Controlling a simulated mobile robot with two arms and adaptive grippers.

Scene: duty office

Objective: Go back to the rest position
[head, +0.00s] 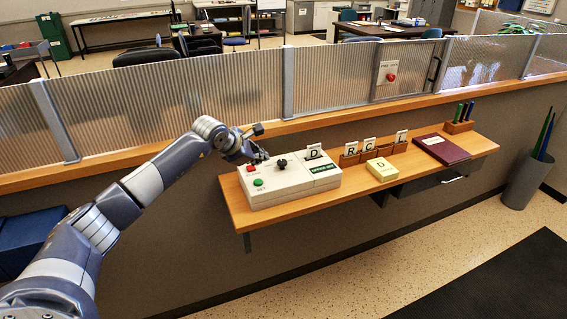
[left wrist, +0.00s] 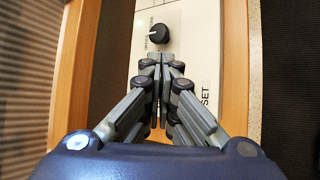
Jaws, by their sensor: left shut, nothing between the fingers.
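My left arm reaches in from the left in the head view. Its gripper (head: 258,158) is over the back left part of a cream control box (head: 290,180) on the wooden shelf. The left wrist view shows the left gripper (left wrist: 161,58) with its fingertips together and nothing between them, near the black knob (left wrist: 159,36) of the box. In the head view the box has this black knob (head: 282,162), a red button (head: 252,169) close to the gripper and a green button (head: 258,182). I cannot tell whether the fingers touch the box. My right gripper is not in view.
The wooden shelf (head: 350,208) also holds letter cards in wooden holders, a yellow box (head: 382,169), a dark red book (head: 442,149) and a pen holder (head: 459,127). A ribbed glass partition (head: 335,84) stands behind. A grey bin (head: 526,180) is at right. The floor in front is open.

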